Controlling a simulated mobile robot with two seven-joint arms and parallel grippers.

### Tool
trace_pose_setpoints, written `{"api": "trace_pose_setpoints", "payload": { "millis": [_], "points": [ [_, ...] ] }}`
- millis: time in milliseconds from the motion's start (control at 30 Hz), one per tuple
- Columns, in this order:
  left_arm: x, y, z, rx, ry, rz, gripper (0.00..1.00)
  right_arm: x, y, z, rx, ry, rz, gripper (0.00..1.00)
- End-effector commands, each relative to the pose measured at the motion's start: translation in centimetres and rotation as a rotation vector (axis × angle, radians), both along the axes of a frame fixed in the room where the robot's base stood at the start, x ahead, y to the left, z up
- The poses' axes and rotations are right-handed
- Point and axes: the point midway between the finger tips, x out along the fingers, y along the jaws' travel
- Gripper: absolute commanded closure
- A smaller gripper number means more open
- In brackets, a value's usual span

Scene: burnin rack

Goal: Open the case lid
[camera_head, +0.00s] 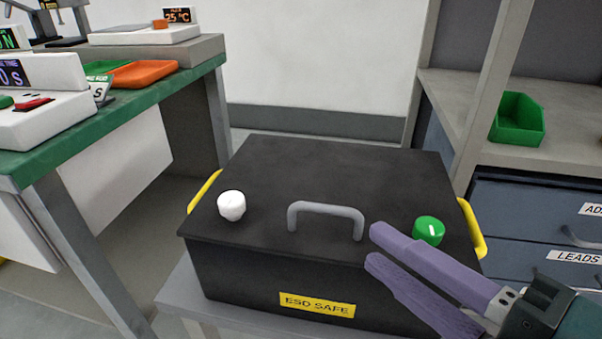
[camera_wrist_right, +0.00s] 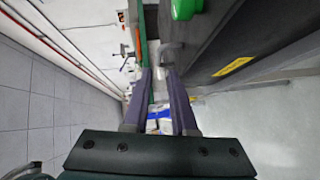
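The black case (camera_head: 240,270) stands on a grey stand with its lid (camera_head: 330,165) shut. A grey arched handle (camera_head: 327,208) is near the lid's front edge, between a white knob (camera_head: 231,205) on the left and a green knob (camera_head: 429,230) on the right. My right gripper (camera_head: 374,246) is open and empty, its purple fingers in front of the lid's front edge, just right of the handle and apart from it. The right wrist view shows the open fingers (camera_wrist_right: 158,72), with the green knob (camera_wrist_right: 185,8) at the top. My left gripper is not in view.
A green-topped bench (camera_head: 110,130) with devices and an orange tray (camera_head: 143,73) is at the left. At the right, a shelf holds a green bin (camera_head: 517,118) above blue drawers (camera_head: 520,200). Yellow side handles (camera_head: 472,228) stick out from the case. The space above the lid is clear.

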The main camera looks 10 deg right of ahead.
Motion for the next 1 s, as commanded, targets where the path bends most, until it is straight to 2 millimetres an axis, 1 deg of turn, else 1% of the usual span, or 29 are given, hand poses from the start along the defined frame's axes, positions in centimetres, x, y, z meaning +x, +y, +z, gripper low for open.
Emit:
{"api": "trace_pose_setpoints", "payload": {
  "millis": [300, 500, 667, 900, 933, 1000],
  "points": [
    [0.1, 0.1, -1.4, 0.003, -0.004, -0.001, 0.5, 4.8, 2.5, -0.8, 0.002, -0.003, -0.002, 0.75],
    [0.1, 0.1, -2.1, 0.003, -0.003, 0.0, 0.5, 7.2, 3.7, -1.3, 0.002, 0.0, -0.002, 0.75],
    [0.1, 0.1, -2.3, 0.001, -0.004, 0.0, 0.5, 7.9, 4.2, -1.3, 0.002, 0.002, -0.001, 0.75],
    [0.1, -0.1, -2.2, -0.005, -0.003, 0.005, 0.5, 8.0, 4.2, -1.3, 0.002, 0.003, -0.001, 0.75],
    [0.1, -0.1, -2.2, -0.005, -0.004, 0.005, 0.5, 8.0, 4.2, -1.3, 0.002, 0.003, -0.001, 0.76],
    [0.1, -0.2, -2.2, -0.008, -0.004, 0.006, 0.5, 8.0, 4.2, -1.3, 0.002, 0.003, -0.001, 0.84]
  ]
}}
